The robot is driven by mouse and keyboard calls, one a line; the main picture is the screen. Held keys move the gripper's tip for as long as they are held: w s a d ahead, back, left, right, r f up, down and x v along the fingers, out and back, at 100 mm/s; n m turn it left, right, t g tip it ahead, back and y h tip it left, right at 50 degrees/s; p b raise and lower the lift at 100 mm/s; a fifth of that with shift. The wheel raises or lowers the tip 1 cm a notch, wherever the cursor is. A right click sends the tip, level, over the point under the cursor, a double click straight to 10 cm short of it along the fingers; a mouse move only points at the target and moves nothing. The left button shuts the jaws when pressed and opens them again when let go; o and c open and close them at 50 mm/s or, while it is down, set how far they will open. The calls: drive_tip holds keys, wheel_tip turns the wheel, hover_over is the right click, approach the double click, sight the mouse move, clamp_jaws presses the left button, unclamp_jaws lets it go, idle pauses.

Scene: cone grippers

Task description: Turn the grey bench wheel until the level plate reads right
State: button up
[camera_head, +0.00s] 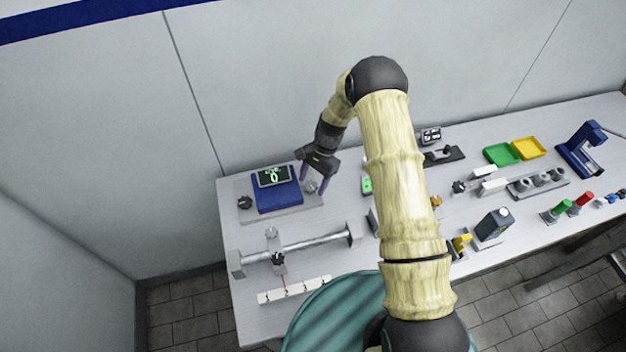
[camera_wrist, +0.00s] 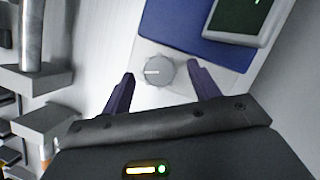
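The grey wheel (camera_wrist: 153,72) is a round knob with a white mark, on a pale base plate (camera_wrist: 180,97) beside a blue block. In the head view the wheel (camera_head: 311,187) is partly hidden by my fingers. My gripper (camera_wrist: 161,75) is open, with one purple finger on each side of the wheel and visible gaps between. The gripper also shows in the head view (camera_head: 314,182), pointing down. A dark display plate (camera_head: 272,176) with green marks tops the blue block (camera_head: 279,198). Its reading is too small to tell. The wrist view shows only a corner of the display (camera_wrist: 247,15).
A black knob (camera_head: 245,202) sits on the same base, left of the blue block. A metal rail with a slider (camera_head: 310,241) lies in front. A green-screened device (camera_head: 367,185) stands to the right, near my arm. Green (camera_head: 503,154) and yellow (camera_head: 529,147) trays lie farther right.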

drive_tip(key=b+v, duration=0.4)
drive_tip(key=v, duration=1.3)
drive_tip(key=shift+w+d+r, duration=0.1)
drive_tip(key=shift+d+r, duration=0.05)
drive_tip(key=shift+r, duration=0.05)
drive_tip(key=s+d+r+n+t+h, duration=0.1)
drive_tip(key=s+d+n+t, duration=0.1)
drive_tip(key=s, duration=0.6)
drive_tip(key=s+d+r+n+t+h, duration=0.1)
drive_tip(key=s+d+r+n+t, duration=0.1)
drive_tip(key=s+d, duration=0.3)
drive_tip(key=s+d+r+n+t+h, duration=0.1)
drive_tip(key=s+d+r+n, duration=0.1)
drive_tip(key=s, duration=0.9)
drive_tip(key=d+n, duration=0.1)
drive_tip(key=n, duration=0.1)
drive_tip(key=shift+d+r+n+t, duration=0.15)
drive_tip(key=shift+d+n+t, duration=0.15)
drive_tip(key=shift+t, duration=0.1)
drive_tip(key=shift+s, duration=0.1)
drive_tip(key=shift+c, duration=0.2)
